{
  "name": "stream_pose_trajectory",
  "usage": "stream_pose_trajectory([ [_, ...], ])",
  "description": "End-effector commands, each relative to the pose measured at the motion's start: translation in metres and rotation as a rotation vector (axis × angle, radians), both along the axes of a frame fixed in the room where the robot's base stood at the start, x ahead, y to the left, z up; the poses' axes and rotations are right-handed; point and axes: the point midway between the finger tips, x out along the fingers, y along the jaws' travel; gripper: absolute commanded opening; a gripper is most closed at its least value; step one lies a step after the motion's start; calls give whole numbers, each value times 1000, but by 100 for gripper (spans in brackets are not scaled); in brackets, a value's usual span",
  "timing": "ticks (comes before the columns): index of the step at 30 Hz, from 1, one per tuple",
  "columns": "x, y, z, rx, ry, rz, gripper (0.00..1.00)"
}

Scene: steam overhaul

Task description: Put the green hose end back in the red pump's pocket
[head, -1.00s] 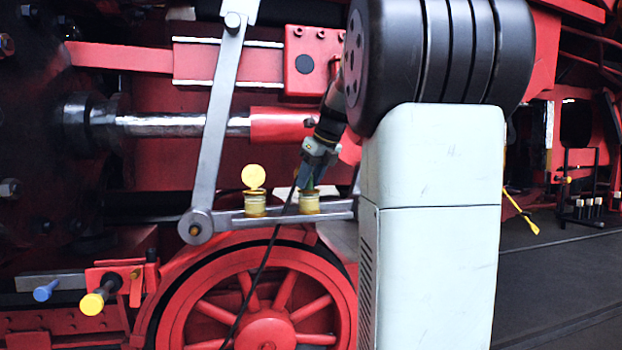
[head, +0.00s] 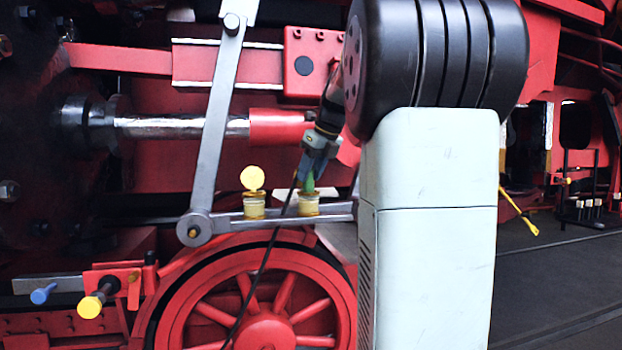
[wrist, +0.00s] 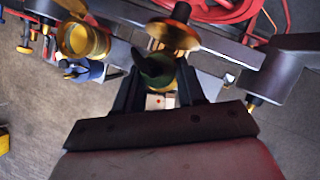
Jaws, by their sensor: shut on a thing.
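My gripper (head: 313,168) hangs above the right brass oil cup (head: 308,205) on the grey rod. It is shut on a green piece, the green hose end (head: 309,184), which points down at that cup. I cannot tell whether they touch. In the wrist view, the green hose end (wrist: 154,69) shows dark between the fingers of my gripper (wrist: 157,82), close to a brass disc (wrist: 174,35). A thin black hose (head: 262,262) runs down past the wheel from near the gripper. I cannot make out the red pump or its pocket.
A second cup (head: 254,211) with a raised yellow lid (head: 252,178) stands to the left on the rod. A slanted grey link (head: 215,130) rises left of it. The red spoked wheel (head: 268,328) is below. Open floor (head: 550,275) lies right of my arm.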

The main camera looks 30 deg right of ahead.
Motion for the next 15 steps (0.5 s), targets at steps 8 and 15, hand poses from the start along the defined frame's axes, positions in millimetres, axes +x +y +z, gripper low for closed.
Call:
stream_pose_trajectory([
  [8,0,1,17,-1,-3,0,0],
  [15,0,1,31,0,-3,2,0],
])
